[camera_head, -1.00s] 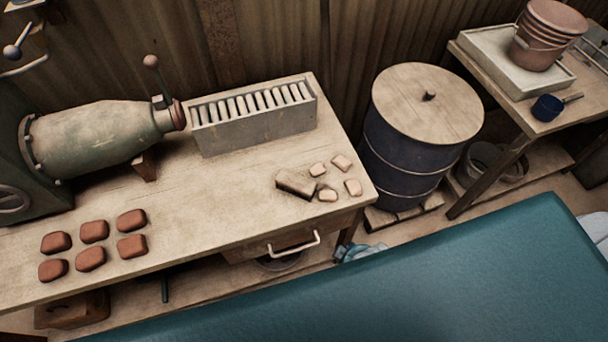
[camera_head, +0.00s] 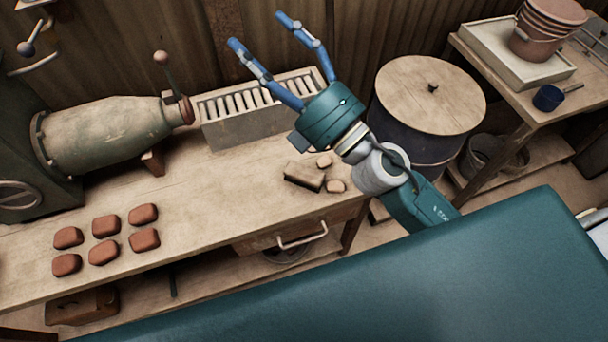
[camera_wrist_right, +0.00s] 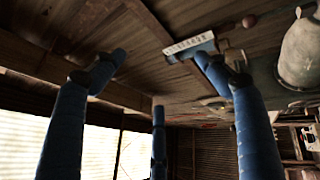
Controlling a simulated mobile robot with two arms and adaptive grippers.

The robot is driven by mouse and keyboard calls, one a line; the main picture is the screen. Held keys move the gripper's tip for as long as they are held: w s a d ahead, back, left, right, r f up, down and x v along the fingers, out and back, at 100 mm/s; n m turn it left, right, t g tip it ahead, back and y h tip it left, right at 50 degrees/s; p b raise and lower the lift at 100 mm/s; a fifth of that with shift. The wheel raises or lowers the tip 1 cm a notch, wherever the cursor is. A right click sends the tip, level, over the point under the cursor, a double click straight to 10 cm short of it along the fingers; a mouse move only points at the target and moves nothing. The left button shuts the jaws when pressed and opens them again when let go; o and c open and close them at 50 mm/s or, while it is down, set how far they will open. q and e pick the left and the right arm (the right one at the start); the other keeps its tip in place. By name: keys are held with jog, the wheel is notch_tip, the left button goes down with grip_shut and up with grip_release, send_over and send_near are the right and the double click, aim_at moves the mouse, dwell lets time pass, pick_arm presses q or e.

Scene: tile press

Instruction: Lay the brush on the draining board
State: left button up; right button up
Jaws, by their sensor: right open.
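A small block (camera_head: 304,177) with a pale top and dark sides lies on the wooden bench near its right end; it may be the brush, but I cannot tell for sure. I cannot clearly pick out a draining board; a pale shallow tray (camera_head: 482,52) stands on the side table at the right. My right gripper (camera_head: 257,30) is open and empty, its blue fingers spread and pointing up and left above the slatted box. Its spread fingers also show in the right wrist view (camera_wrist_right: 160,62). My left gripper is out of view.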

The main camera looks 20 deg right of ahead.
jog(key=s+a+f+n+g+y, duration=0.1)
jog(key=s+a+n+g+y, duration=0.2)
jog(key=a+n+g+y, duration=0.4)
jog(key=n+g+h, duration=0.9)
jog(key=n+h, duration=0.5)
jog(key=h, duration=0.1)
send_near(305, 176)
jog(key=x, duration=0.2)
jog(key=p+x, duration=0.1)
jog(key=x, duration=0.1)
jog(key=shift+w+d, duration=0.3)
jog(key=x, duration=0.2)
jog(key=a+p+x, duration=0.1)
jog(key=x, duration=0.1)
jog(key=shift+s+f+p, duration=0.15)
jog(key=shift+f+p, duration=0.05)
jog(key=shift+p, duration=0.1)
jog(key=shift+a+f, duration=0.15)
jog(key=shift+f, duration=0.4)
jog(key=shift+f, duration=0.25)
